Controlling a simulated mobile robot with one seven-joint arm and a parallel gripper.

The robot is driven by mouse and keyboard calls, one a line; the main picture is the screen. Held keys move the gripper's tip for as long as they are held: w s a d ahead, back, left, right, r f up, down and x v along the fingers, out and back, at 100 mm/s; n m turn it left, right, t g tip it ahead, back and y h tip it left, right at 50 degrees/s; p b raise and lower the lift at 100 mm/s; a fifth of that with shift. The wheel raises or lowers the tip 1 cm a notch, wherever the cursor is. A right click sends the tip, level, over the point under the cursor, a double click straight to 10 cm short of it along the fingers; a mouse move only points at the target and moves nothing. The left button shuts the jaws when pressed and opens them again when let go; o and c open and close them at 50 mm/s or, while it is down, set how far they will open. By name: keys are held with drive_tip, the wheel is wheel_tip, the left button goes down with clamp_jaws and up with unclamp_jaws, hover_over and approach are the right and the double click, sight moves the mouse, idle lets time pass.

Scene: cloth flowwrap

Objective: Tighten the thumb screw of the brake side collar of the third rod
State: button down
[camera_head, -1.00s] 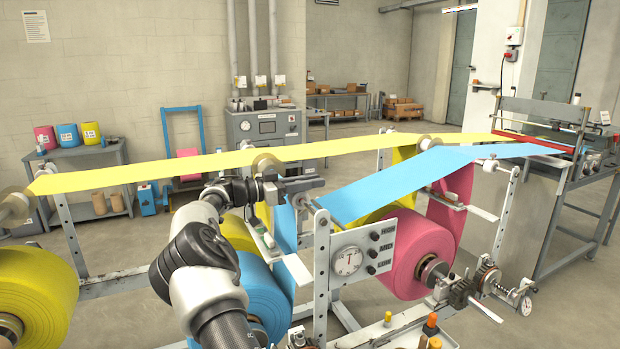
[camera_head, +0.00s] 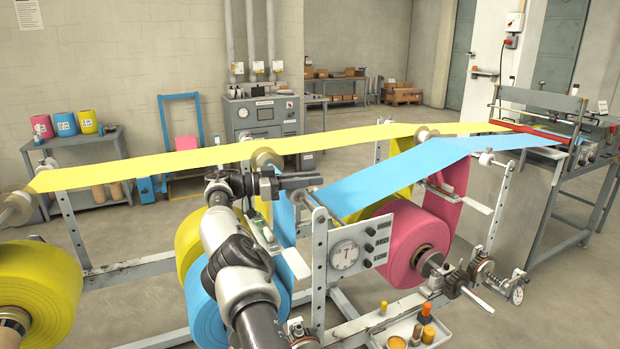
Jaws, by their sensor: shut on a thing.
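My gripper (camera_head: 312,181) reaches in from the left, just above the near end of the rod (camera_head: 316,201) under the blue web. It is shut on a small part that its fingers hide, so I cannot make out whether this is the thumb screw. No collar shows clearly there. The blue web (camera_head: 390,172) runs from this rod up to the right. Below hang a blue roll (camera_head: 205,318) and a pink roll (camera_head: 405,240).
A dial panel (camera_head: 378,240) stands right of and below my gripper. A tray (camera_head: 372,337) with bottles and a jar sits at the bottom. A yellow roll (camera_head: 40,285) is at far left.

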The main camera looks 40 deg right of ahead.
drive_tip(key=shift+r, duration=0.1)
drive_tip(key=c, duration=1.7)
unclamp_jaws()
drive_tip(key=shift+o, duration=0.2)
